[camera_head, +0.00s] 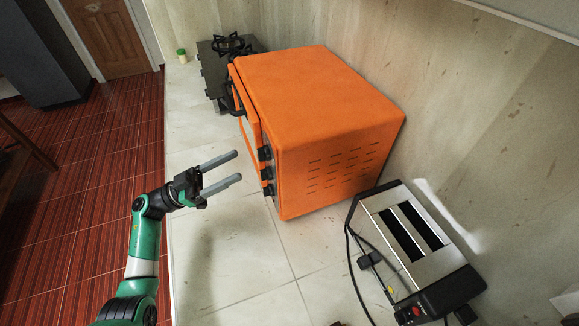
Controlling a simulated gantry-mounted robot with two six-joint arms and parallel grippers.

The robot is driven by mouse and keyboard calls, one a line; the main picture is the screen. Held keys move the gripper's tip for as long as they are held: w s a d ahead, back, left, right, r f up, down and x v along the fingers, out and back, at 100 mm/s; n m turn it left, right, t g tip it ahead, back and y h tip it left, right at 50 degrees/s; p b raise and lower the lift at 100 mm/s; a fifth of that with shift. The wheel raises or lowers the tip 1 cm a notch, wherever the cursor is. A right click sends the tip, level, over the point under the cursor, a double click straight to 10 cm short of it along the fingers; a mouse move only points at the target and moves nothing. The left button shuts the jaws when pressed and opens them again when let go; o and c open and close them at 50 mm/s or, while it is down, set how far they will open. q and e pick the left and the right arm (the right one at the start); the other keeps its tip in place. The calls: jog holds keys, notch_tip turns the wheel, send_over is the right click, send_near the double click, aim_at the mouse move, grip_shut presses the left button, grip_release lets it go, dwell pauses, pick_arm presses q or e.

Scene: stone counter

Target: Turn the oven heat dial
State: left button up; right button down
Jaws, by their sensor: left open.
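An orange oven (315,105) stands on the stone counter, with its front facing left in the picture. Several black dials sit in a column on the near end of its front; the upper one (264,153), a middle one (266,173) and the lowest one (268,190) show from the side. The black oven door handle (234,98) is farther back on the front. My left gripper (240,167) is open and empty, its two grey fingers pointing right toward the dials. A small gap shows between the fingertips and the dials. My right gripper is not in view.
A toaster (430,235) with a black cord stands at the lower right. A gas stove (215,70) is behind the oven, with a small green-capped jar (182,56) beside it. The counter (225,260) in front of the oven is clear.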

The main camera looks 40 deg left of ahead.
aim_at(263, 154)
pick_arm(q)
notch_tip(263, 154, down, 5)
jog(key=s+a+n+t+y+b, duration=0.1)
jog(key=s+a+y+b, duration=0.1)
jog(key=s+a, duration=0.1)
jog(key=r+x, duration=0.1)
jog(key=x, duration=1.1)
jog(key=shift+a+b, duration=0.4)
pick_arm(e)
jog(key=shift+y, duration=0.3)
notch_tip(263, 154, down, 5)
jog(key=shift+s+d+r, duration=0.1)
pick_arm(q)
grip_shut()
